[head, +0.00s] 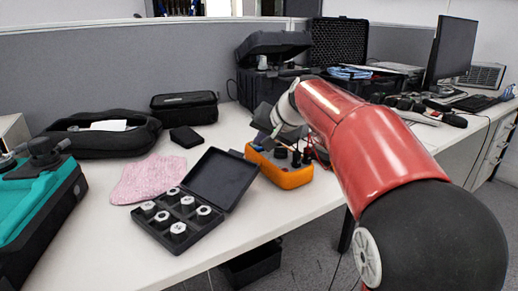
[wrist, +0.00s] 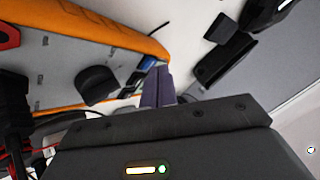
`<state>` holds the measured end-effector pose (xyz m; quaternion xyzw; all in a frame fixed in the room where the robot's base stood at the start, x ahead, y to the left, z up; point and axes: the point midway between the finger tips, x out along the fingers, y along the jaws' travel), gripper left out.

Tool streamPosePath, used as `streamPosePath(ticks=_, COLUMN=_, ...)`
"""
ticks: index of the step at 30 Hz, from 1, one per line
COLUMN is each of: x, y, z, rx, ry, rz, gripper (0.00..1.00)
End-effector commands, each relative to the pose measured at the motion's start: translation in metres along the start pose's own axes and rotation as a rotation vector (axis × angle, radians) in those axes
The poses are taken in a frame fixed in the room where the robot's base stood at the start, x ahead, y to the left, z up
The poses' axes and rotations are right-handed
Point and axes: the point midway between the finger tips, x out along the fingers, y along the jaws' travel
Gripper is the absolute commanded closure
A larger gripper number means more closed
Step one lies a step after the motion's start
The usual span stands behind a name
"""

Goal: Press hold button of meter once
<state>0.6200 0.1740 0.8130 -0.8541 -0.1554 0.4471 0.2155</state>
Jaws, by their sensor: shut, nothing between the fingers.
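The orange meter (head: 290,180) lies on the table under my arm, with dark plugs and red leads at its right end. In the wrist view its orange rim (wrist: 110,28), grey face (wrist: 62,62) and black dial (wrist: 97,85) fill the upper left. Small dark and blue buttons (wrist: 143,74) sit beside the dial, near the rim. I cannot read which is the hold button. My gripper (wrist: 158,90) is shut and empty; its purple-grey fingertips are at the meter's edge by these buttons. I cannot tell whether they touch. My arm partly hides the meter in the head view.
An open black case of metal weights (head: 178,215) stands left of the meter, beside a pink cloth (head: 148,179). Black pouches (head: 184,107) lie behind. A large open black case (head: 338,42) and a monitor (head: 451,48) stand further back right.

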Motion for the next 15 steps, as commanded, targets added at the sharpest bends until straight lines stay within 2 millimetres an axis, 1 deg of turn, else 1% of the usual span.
streamPosePath(ticks=15, x=0.0038, y=0.0025, z=0.0029, rx=0.0, ry=-0.001, rz=0.0, gripper=1.0)
